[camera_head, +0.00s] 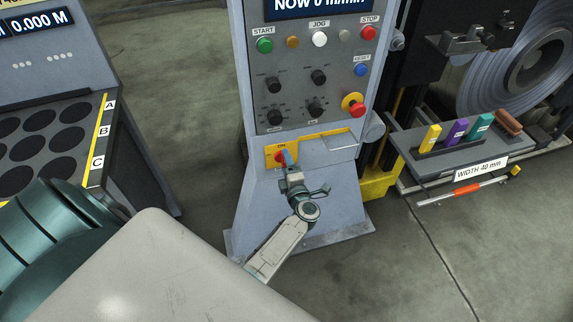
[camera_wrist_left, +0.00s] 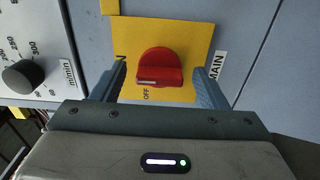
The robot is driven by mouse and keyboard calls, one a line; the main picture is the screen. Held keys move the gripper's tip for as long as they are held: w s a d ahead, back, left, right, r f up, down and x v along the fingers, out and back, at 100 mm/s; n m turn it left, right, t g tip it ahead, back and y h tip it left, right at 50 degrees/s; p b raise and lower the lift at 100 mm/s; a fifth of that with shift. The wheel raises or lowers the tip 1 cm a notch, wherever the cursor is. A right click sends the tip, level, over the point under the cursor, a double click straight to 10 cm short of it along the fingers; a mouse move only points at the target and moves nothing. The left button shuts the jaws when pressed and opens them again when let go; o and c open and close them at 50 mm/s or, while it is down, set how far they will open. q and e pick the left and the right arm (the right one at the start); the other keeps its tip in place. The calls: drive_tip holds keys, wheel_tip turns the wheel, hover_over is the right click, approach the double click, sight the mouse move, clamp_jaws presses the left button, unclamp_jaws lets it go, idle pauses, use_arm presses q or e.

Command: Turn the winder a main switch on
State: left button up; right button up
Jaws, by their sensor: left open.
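The main switch is a red rotary knob (camera_wrist_left: 160,70) on a yellow plate (camera_wrist_left: 190,35) marked MAIN. In the left wrist view an OFF label shows beside the knob, near its white line; another label is partly hidden behind a finger. In the head view the plate (camera_head: 318,143) is low on the grey console, and the knob (camera_head: 279,157) is partly covered by my gripper. My left gripper (camera_head: 286,158) is open in front of the plate, its fingers on either side of the knob. I cannot tell whether they touch it. My right gripper is not in view.
The console panel above holds several buttons, dark dials (camera_head: 273,85) and a red emergency stop (camera_head: 357,108) on yellow. A shelf (camera_head: 460,160) with coloured blocks stands at right. A slanted tray (camera_head: 95,175) with round recesses is at left. The floor between is clear.

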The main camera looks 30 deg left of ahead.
use_arm(q)
drive_tip(key=b+v, duration=0.2)
drive_tip(key=v, duration=0.8)
drive_tip(key=shift+s+d, duration=0.15)
drive_tip(key=shift+s, duration=0.1)
drive_tip(key=shift+f, duration=0.15)
drive_tip(key=s+d+f+m+h, duration=0.2)
drive_tip(key=s+f+m+h, duration=0.2)
drive_tip(key=f+m, duration=0.45)
drive_tip(key=s+d+f+m+h, duration=0.1)
drive_tip(key=s+f+m+h, duration=0.35)
drive_tip(key=f, duration=0.75)
drive_tip(key=s+d+f+m+h, duration=0.2)
drive_tip(key=s+f+m+h, duration=0.25)
drive_tip(key=f+m, duration=0.45)
drive_tip(key=s+a+f+m+g, duration=0.2)
drive_tip(key=s+f, duration=0.3)
drive_tip(key=s, duration=0.5)
drive_tip(key=s+a+f+m+g, duration=0.2)
drive_tip(key=s+f+g, duration=0.3)
drive_tip(key=s, duration=0.5)
drive_tip(key=s+a+f+m+g, duration=0.2)
drive_tip(key=s+f, duration=0.4)
drive_tip(key=s, duration=0.4)
drive_tip(key=shift+a+g, duration=0.7)
drive_tip(key=shift+a, duration=0.45)
